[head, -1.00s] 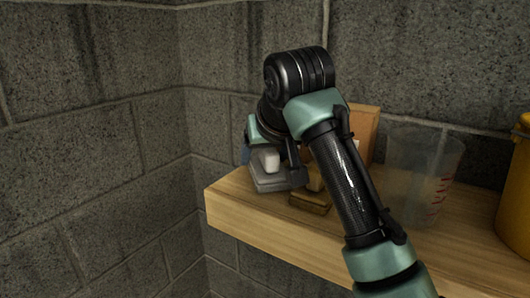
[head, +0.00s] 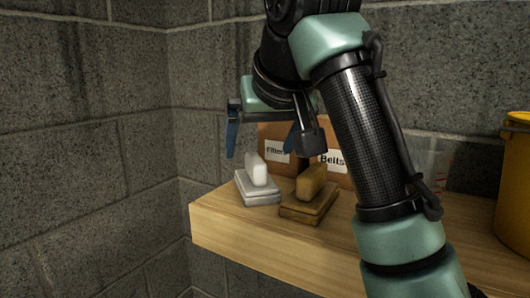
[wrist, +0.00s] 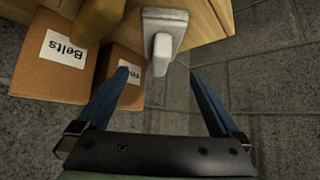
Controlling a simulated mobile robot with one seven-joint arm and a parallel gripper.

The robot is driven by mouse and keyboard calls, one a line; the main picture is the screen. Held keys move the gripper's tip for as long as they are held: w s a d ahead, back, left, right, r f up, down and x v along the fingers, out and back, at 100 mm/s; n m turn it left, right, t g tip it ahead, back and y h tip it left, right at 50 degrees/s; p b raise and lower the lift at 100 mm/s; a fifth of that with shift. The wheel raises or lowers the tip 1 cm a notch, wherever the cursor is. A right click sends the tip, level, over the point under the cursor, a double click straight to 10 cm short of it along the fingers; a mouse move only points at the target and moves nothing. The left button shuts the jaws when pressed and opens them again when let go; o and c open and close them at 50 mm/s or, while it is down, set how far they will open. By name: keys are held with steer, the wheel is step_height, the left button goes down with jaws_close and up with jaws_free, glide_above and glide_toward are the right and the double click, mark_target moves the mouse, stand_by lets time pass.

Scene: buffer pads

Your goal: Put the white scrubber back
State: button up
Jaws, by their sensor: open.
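The white scrubber (head: 257,188), a pale flat block with an upright grip, rests on the left end of the wooden shelf (head: 255,232). In the wrist view the white scrubber (wrist: 163,22) is at the top centre, its grip pointing toward the camera. My gripper (head: 262,146) is open and empty above the scrubber, its blue fingers apart from it. In the wrist view my gripper (wrist: 160,75) has its fingertips wide apart, with the end of the grip just beyond them.
A brown scrubber (head: 308,196) sits close to the right of the white one. Boxes labelled Filters (head: 278,150) and Belts (head: 333,160) stand behind. A clear measuring jug (head: 437,165) is mostly behind my arm. A yellow bucket (head: 517,190) stands at right. Block walls close in behind and left.

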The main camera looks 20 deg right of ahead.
steer(key=a+r+n+t+y, duration=0.1)
steer(key=a+r+t+y, duration=0.15)
steer(key=a+t, duration=0.4)
steer(key=a+r+n+t+y, duration=0.15)
steer(key=a+r+t, duration=0.25)
steer(key=a, duration=0.5)
steer(key=s+a+r+m+t+h, duration=0.1)
steer(key=s+r+t+h, duration=0.2)
steer(key=s+t, duration=0.4)
steer(key=s+r, duration=0.1)
steer(key=s, duration=0.8)
steer(key=shift+s+a+t+b, duration=0.15)
steer(key=shift+s+t+b, duration=0.1)
steer(key=shift+t+b, duration=0.1)
step_height(320, 180, down, 11)
steer(key=b, duration=1.1)
steer(key=shift+f, duration=0.2)
